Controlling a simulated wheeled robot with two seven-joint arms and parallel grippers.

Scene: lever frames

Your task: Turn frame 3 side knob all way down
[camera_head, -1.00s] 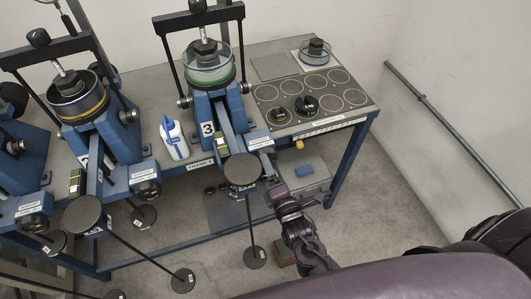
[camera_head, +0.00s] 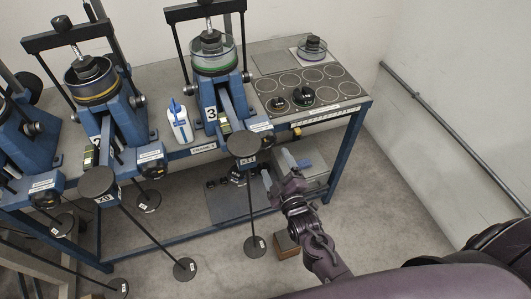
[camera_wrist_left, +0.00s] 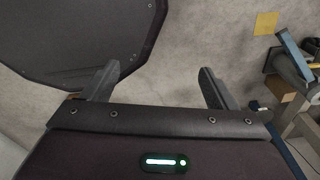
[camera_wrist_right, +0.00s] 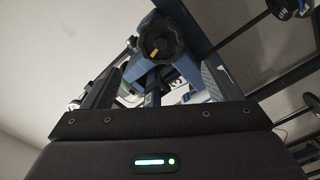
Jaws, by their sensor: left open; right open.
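Frame 3 is the blue lever frame (camera_head: 213,113) with the number 3 on it, at the right of the row in the head view. Its black lobed side knob (camera_wrist_right: 162,40) with a yellow mark shows in the right wrist view. My right gripper (camera_head: 278,171) is open and empty, below and in front of the frame's side. In the right wrist view the knob lies beyond the fingertips, roughly between them. My left gripper (camera_wrist_left: 158,82) is open and empty over floor.
The blue bench (camera_head: 350,130) carries other lever frames to the left and a white bottle (camera_head: 181,124). Floor to the right is clear.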

